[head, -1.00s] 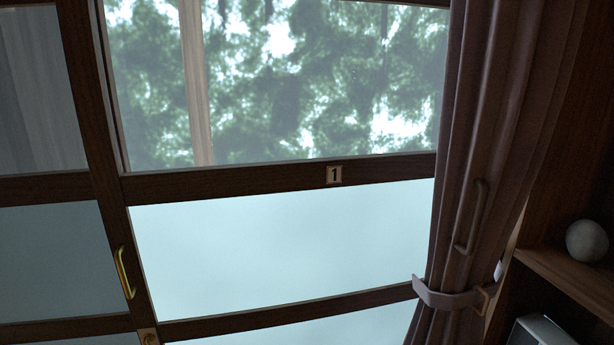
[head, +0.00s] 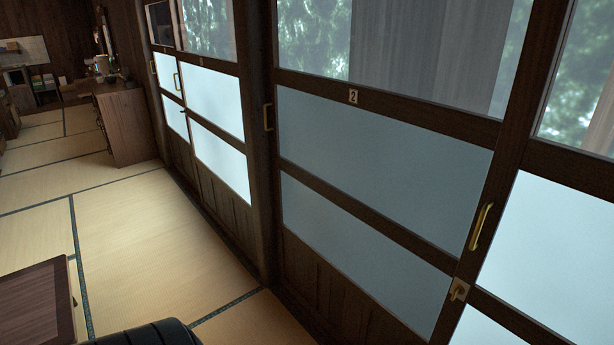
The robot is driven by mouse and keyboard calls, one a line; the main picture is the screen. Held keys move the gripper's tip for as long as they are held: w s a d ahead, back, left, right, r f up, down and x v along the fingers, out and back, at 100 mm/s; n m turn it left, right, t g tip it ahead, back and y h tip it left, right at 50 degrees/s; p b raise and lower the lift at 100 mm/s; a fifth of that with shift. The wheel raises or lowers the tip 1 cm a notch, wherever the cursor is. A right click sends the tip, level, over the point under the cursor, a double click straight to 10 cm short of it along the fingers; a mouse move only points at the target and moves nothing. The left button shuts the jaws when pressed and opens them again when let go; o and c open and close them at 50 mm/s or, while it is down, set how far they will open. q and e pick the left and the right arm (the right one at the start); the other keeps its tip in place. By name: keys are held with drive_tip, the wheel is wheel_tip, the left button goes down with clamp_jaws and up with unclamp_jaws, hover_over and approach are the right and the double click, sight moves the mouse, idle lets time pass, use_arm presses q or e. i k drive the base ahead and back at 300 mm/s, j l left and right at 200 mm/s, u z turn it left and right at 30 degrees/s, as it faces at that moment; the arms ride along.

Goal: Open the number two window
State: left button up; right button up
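The window labelled with a number 2 plate (head: 353,96) is a dark wooden sliding panel (head: 370,170) on the right side of the head view. It has clear glass above and frosted panes below. A brass handle (head: 481,226) is on its right stile, and a brass latch (head: 459,289) sits below that handle. Another dark handle (head: 268,117) is at its left edge. The panel's right stile overlaps the neighbouring panel (head: 555,245), and I see no open gap. Neither of my grippers is in view.
Tatami floor (head: 150,230) runs clear along the windows on the left. A low wooden table (head: 38,304) is at the lower left, with a black rounded object (head: 148,333) beside it. A wooden cabinet (head: 125,125) stands against the far windows. Shelves with books are farther back.

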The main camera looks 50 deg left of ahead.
sight(377, 192)
drive_tip(key=u, duration=1.35)
drive_tip(key=i+j, duration=0.1)
drive_tip(key=j, duration=0.15)
